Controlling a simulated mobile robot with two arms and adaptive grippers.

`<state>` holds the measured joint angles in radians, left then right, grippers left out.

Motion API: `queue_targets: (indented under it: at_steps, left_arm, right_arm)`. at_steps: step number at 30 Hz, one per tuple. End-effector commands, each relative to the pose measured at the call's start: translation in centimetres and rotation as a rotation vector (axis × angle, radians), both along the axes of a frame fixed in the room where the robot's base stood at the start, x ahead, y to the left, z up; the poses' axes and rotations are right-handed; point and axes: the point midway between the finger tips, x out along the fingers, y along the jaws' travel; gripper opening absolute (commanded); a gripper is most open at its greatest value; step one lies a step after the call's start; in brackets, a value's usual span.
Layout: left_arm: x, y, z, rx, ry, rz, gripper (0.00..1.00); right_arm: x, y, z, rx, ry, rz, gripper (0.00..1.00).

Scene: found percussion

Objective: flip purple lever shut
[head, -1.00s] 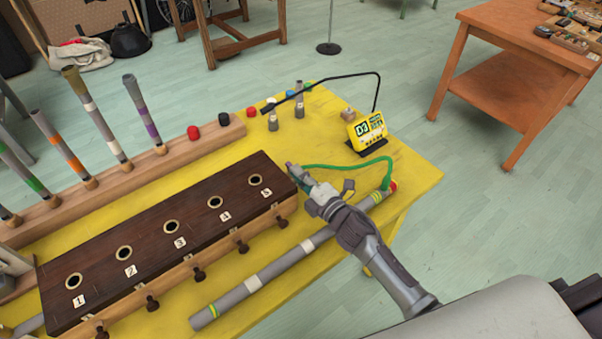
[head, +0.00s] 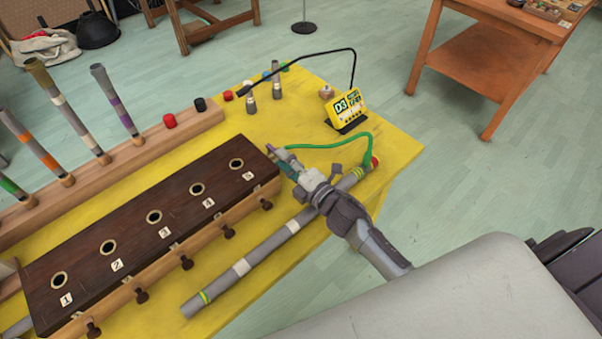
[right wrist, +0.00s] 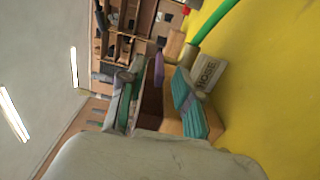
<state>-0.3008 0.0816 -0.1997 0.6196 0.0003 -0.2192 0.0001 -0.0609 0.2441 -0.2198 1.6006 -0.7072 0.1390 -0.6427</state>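The purple lever (right wrist: 159,64) shows in the right wrist view between my gripper's two fingers, beside the wooden box end. In the head view only a small purple bit (head: 281,153) shows at the fingertips, by the right end of the dark-topped box (head: 133,246) with numbered holes. My right gripper (head: 279,157) reaches that end from the right. In the right wrist view its teal-padded fingers (right wrist: 155,88) are apart, with a gap around the lever. Whether a finger touches the lever I cannot tell. My left gripper is not in view.
A green hose (head: 345,145) curves from near the lever to a grey tube (head: 265,255) lying on the yellow table (head: 390,148). A yellow tuner display (head: 347,106) stands behind. Upright banded tubes (head: 115,98) line a wooden rail at left. The table's right corner is bare.

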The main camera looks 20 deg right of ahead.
Motion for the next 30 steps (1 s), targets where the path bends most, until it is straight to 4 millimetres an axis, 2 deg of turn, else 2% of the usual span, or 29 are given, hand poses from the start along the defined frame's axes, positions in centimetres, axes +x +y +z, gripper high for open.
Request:
queue_targets:
  at_steps: [6, 13, 18, 30]
  left_arm:
    - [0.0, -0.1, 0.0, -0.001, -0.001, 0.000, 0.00]
    - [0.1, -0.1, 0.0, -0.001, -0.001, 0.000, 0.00]
    - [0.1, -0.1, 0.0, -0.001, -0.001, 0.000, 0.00]
    - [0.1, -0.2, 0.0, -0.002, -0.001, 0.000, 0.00]
  right_arm:
    - [-4.7, -1.6, -0.2, 0.000, 0.004, 0.000, 0.33]
    - [-8.2, -2.8, -0.1, -0.001, 0.002, 0.001, 0.33]
    - [-9.2, -3.2, 0.0, -0.001, 0.001, 0.000, 0.33]
    - [-9.2, -3.2, 0.0, -0.001, 0.001, 0.001, 0.33]
